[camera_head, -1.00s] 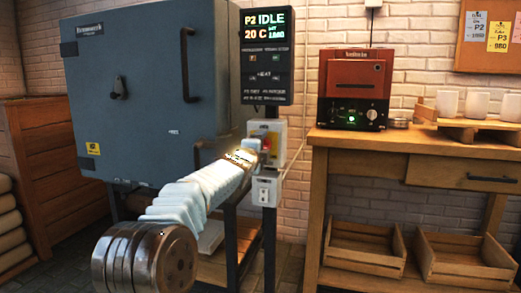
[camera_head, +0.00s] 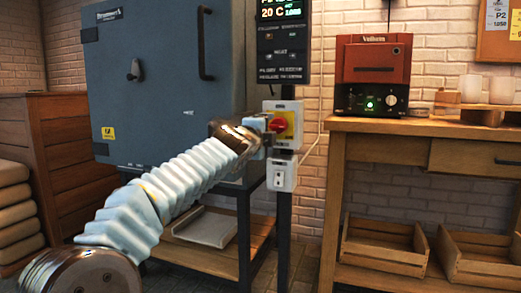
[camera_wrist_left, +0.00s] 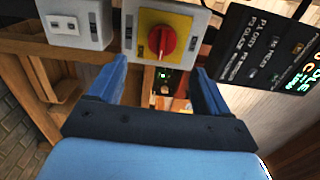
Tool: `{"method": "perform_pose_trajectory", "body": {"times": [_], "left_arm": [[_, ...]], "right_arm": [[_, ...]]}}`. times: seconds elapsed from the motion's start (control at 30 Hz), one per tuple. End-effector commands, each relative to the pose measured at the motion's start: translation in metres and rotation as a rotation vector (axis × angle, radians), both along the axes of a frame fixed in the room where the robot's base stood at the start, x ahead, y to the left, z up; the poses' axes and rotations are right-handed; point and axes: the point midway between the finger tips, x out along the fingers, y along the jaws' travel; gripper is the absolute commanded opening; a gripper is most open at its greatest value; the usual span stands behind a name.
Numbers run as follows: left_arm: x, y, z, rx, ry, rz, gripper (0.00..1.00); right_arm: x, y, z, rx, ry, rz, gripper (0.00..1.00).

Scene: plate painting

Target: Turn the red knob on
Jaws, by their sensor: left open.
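The red knob (camera_head: 279,124) sits on a yellow plate on a grey switch box (camera_head: 291,107), on the post beside the kiln. My left arm reaches to it from the left, and my left gripper (camera_head: 267,131) is right at the knob's left side. In the left wrist view the red knob (camera_wrist_left: 161,40) shows ahead, just beyond and between the blue fingers of my left gripper (camera_wrist_left: 161,75). The fingers are spread wide and empty. Whether they touch the box cannot be told. My right gripper is not in view.
The blue-grey kiln (camera_head: 165,80) stands to the left. A display panel (camera_head: 282,45) is above the switch box and a white socket box (camera_head: 282,173) is below it. A wooden table (camera_head: 425,127) with a red device (camera_head: 372,70) stands at the right.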

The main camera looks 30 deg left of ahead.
Motion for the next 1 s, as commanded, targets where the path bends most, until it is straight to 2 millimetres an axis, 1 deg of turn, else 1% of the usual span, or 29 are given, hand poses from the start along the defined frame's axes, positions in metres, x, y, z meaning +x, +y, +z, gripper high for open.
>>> {"method": "perform_pose_trajectory", "body": {"times": [0.07, 0.17, 0.23, 0.4, 0.6, 1.0], "left_arm": [[-0.009, -0.003, 0.004, -0.002, -0.005, -0.005, 0.79], [-0.017, -0.004, 0.003, -0.004, -0.007, -0.004, 0.79], [-0.024, -0.004, 0.002, -0.009, -0.001, -0.002, 0.79], [-0.037, -0.007, 0.002, -0.006, 0.000, -0.001, 0.79], [-0.043, -0.009, 0.002, -0.002, -0.005, 0.000, 0.79], [-0.042, -0.009, 0.002, -0.002, -0.005, 0.000, 0.79]], "right_arm": [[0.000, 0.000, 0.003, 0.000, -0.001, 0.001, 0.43], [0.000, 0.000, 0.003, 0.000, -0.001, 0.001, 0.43], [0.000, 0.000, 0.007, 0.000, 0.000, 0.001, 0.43], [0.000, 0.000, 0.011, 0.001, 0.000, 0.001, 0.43], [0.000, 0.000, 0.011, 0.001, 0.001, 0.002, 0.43], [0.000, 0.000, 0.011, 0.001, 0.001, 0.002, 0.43]]}}
